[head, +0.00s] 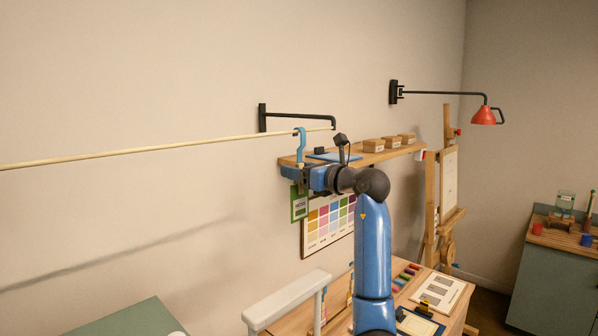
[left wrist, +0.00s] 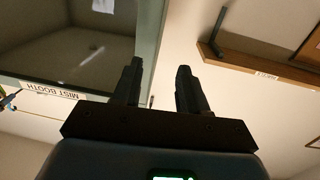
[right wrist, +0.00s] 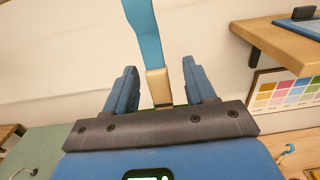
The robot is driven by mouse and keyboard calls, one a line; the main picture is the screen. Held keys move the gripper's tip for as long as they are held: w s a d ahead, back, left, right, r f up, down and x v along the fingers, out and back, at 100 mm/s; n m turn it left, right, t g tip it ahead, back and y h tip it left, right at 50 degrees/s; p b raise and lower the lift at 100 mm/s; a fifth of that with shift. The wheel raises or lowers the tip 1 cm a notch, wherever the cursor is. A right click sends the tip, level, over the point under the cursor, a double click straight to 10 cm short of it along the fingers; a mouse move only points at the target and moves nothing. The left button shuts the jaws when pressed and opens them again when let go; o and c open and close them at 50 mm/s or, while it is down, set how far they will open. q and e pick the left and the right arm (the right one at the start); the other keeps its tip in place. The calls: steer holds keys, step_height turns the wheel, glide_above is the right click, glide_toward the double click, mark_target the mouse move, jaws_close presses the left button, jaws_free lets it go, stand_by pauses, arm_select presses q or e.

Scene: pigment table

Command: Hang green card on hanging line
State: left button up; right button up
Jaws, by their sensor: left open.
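The green card (head: 299,204) hangs upright below a blue hook (head: 300,145). The hook's curved top meets the pale hanging line (head: 150,151) near the line's right end and appears to be over it. My right gripper (head: 290,172) is at the hook's lower end, just above the card. In the right wrist view, the blue hook (right wrist: 145,38) ends in a tan block (right wrist: 158,86) between the open fingers, with gaps on both sides. The card is almost wholly hidden there. My left gripper (left wrist: 158,75) is open and empty in its wrist view; it is outside the head view.
A wooden shelf (head: 372,155) with small boxes is right beside my right gripper. A colour chart (head: 325,225) hangs below it. A black bracket (head: 297,115) stands out from the wall by the line's end. A white rail (head: 288,300) and a work table are below.

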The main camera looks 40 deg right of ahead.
steer(key=shift+s+b, duration=0.35)
steer(key=shift+s, duration=0.1)
steer(key=s+b, duration=0.4)
steer(key=s, duration=0.6)
steer(key=shift+d, duration=0.45)
